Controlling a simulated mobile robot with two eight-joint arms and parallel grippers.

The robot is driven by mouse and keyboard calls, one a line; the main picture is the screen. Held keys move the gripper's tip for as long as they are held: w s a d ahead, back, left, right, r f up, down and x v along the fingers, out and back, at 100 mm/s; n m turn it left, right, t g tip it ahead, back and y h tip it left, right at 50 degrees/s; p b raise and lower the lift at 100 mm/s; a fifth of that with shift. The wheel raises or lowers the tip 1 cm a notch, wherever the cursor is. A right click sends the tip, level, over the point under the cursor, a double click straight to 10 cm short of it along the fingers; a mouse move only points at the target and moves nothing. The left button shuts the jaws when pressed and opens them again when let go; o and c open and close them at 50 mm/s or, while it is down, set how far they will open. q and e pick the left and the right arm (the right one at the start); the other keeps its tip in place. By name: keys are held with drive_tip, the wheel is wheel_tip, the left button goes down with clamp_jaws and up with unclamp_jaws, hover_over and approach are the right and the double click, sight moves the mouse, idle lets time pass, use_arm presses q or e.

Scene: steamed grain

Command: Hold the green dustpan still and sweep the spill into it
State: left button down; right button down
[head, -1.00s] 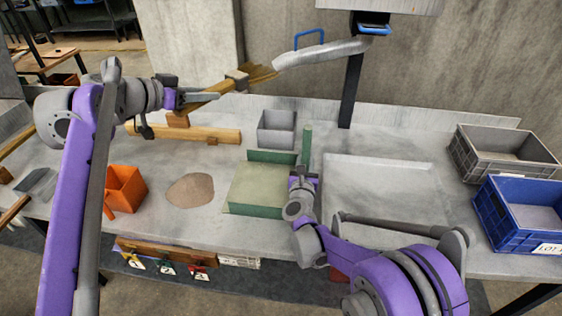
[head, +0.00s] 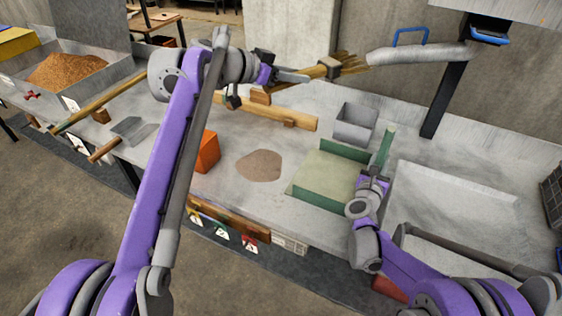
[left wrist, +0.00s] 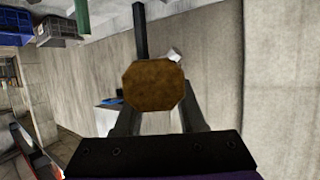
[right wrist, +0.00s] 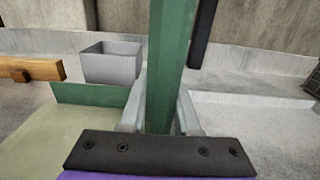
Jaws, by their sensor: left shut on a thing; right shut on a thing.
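The spill (head: 259,165) is a flat brown heap of grain on the grey bench. The green dustpan (head: 322,177) lies flat to the right of it, apart from it; its floor also shows in the right wrist view (right wrist: 45,140). My right gripper (head: 374,178) is shut on its upright green handle (right wrist: 168,60). My left gripper (head: 300,77) is shut on the wooden handle of a brush (head: 345,65), held up above the back of the bench. In the left wrist view the handle's octagonal brown end (left wrist: 153,85) fills the middle and hides the brush head.
A grey bin (head: 354,124) stands behind the dustpan. An orange box (head: 207,152) is left of the spill. A wooden bar (head: 275,112) lies behind it. A grey tray (head: 460,195) lies to the right. The bench between spill and dustpan is clear.

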idle(0.3)
drive_tip(key=c, duration=0.6)
unclamp_jaws()
drive_tip(key=shift+o, duration=0.2)
drive_tip(key=shift+s, duration=0.1)
